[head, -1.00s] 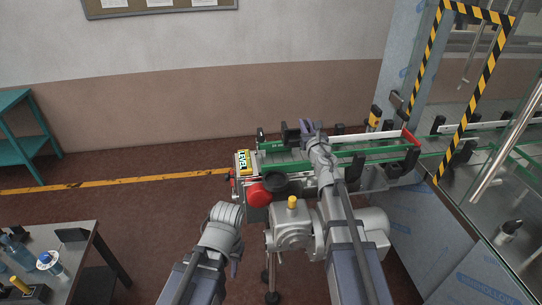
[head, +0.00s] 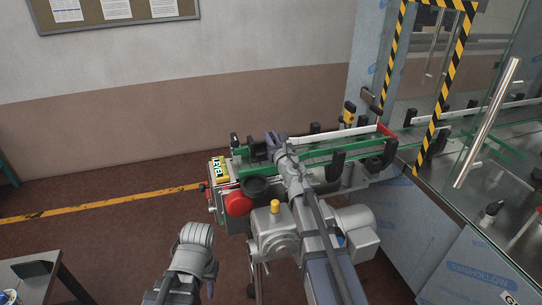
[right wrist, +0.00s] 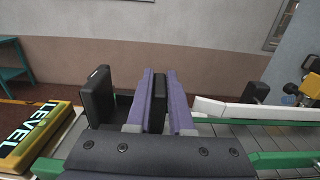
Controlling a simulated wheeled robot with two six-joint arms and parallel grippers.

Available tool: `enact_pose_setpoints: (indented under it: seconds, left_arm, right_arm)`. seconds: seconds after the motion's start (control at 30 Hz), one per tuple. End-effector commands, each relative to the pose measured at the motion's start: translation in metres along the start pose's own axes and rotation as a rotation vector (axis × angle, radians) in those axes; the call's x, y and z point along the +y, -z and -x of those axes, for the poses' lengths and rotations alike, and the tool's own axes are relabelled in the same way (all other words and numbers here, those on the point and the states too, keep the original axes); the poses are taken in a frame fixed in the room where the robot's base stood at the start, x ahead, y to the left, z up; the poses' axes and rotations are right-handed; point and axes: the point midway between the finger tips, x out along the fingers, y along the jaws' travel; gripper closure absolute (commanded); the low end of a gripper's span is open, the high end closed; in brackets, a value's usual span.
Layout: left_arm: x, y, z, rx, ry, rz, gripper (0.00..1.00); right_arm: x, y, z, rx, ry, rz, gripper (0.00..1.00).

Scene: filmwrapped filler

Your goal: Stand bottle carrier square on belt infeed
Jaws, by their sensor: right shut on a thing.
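The belt infeed (head: 325,158) is a narrow grey conveyor with green and white side rails. My right gripper (head: 274,139) is over its left part, and its purple fingers (right wrist: 159,105) are shut on a black upright part (right wrist: 157,104) of what looks like the bottle carrier. A black block (right wrist: 97,95) stands just left of the fingers. Most of the carrier is hidden by my gripper, so I cannot tell whether it is square or rests on the belt. My left gripper (head: 211,286) is low, left of the belt and apart from it; its jaws are unclear.
A yellow "LEVEL" box (head: 219,168) sits at the belt's left end, with a red round part (head: 238,203) below. A grey motor (head: 358,232) is in front. A glass-walled machine with a striped frame (head: 444,90) stands right.

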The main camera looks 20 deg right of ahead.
Motion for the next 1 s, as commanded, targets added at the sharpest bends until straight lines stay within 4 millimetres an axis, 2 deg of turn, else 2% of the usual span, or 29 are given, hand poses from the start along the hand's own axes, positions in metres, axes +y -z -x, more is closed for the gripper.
enact_pose_setpoints:
  seconds: [0.23,0.53,0.97,1.0]
  left_arm:
    - [0.001,0.000,-0.007,0.000,0.000,0.000,0.68]
    - [0.004,0.002,-0.040,0.000,0.000,0.000,0.68]
    - [0.004,0.003,-0.043,0.000,0.000,0.000,0.68]
    - [0.004,0.003,-0.042,0.000,0.000,0.000,0.68]
  right_arm:
    - [0.000,0.007,0.000,0.000,0.000,0.000,1.00]
    - [0.000,0.041,0.000,0.000,0.000,0.000,1.00]
    - [0.000,0.043,0.000,0.000,0.000,0.000,1.00]
    - [0.000,0.043,0.000,0.000,0.000,0.000,0.78]
